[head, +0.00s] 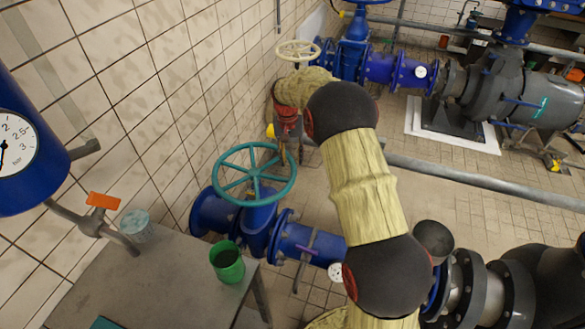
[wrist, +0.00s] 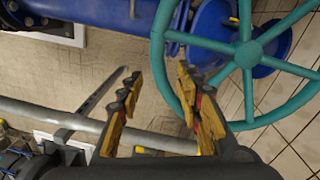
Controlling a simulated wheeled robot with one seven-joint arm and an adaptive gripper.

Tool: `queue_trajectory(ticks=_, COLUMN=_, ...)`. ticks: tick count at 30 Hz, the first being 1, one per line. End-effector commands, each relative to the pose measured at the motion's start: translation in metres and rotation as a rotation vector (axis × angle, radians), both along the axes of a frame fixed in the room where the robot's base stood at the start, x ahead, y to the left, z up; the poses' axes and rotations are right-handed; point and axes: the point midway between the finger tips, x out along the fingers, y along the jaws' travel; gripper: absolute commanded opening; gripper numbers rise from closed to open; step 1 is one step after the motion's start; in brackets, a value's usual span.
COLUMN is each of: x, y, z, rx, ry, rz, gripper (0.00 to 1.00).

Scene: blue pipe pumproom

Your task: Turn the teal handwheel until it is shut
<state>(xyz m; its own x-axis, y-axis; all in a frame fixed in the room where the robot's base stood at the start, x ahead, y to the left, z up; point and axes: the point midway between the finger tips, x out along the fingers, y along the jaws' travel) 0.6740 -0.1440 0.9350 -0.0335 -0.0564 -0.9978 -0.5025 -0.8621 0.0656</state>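The teal handwheel (head: 254,173) sits on top of a blue valve (head: 262,225) beside the tiled wall in the head view. In the wrist view the handwheel (wrist: 247,54) fills the upper right, with its rim passing close to one finger. My gripper (wrist: 155,108) is open, its two yellow-padded fingers spread apart with floor showing between them. One finger appears near or overlapping the rim; I cannot tell whether they touch. In the head view my gripper (head: 287,140) hangs just right of and behind the wheel, partly hidden by my arm.
A grey table (head: 165,285) with a green cup (head: 227,262) and a glass jar (head: 136,224) stands at the front left. A cream handwheel (head: 298,51) is at the back. A grey pipe (head: 480,180) crosses behind my arm. A pump (head: 490,90) stands at the back right.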

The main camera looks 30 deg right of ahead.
Motion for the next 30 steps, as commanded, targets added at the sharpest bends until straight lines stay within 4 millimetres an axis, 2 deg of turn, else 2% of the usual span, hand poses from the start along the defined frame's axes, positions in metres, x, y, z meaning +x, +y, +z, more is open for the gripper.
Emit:
queue_trajectory(ticks=3, x=-0.002, y=-0.001, z=-0.023, rx=0.001, ry=0.003, rz=0.000, gripper=0.35)
queue_trajectory(ticks=10, x=-0.002, y=-0.003, z=-0.050, rx=0.000, ry=0.000, rz=0.000, gripper=0.35)
queue_trajectory(ticks=19, x=-0.002, y=-0.003, z=-0.053, rx=0.000, ry=-0.001, rz=0.001, gripper=0.35)
queue_trajectory(ticks=30, x=-0.002, y=-0.003, z=-0.053, rx=0.000, ry=0.000, rz=0.001, gripper=0.14)
